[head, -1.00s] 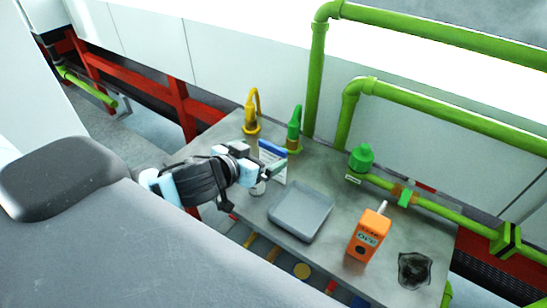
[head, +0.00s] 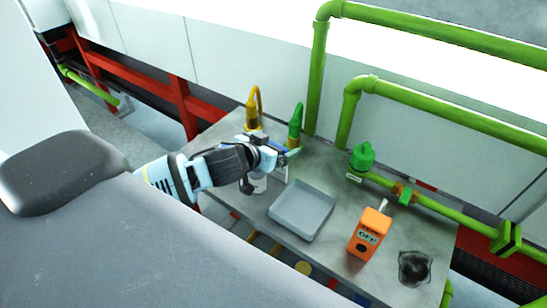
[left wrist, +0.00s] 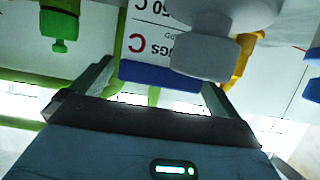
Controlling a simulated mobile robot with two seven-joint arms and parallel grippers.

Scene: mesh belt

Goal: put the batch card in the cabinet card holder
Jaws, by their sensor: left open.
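The batch card (left wrist: 150,40), white with printed text and a blue edge strip, shows upside down in the left wrist view between the spread fingers of my left gripper (left wrist: 155,85). A pale rounded object (left wrist: 205,50) covers part of it. In the head view my left gripper (head: 285,158) is at the card's place at the back left of the bench and hides most of the card. The fingers are open, and I cannot tell whether they touch the card. I cannot make out a cabinet card holder. My right gripper is not in view.
On the grey bench (head: 345,190) are an empty grey tray (head: 302,210), an orange box marked OFF (head: 369,235) and a black patch (head: 414,268). Yellow (head: 253,110) and green (head: 296,125) fittings stand behind my gripper. Green pipes (head: 420,105) run along the back.

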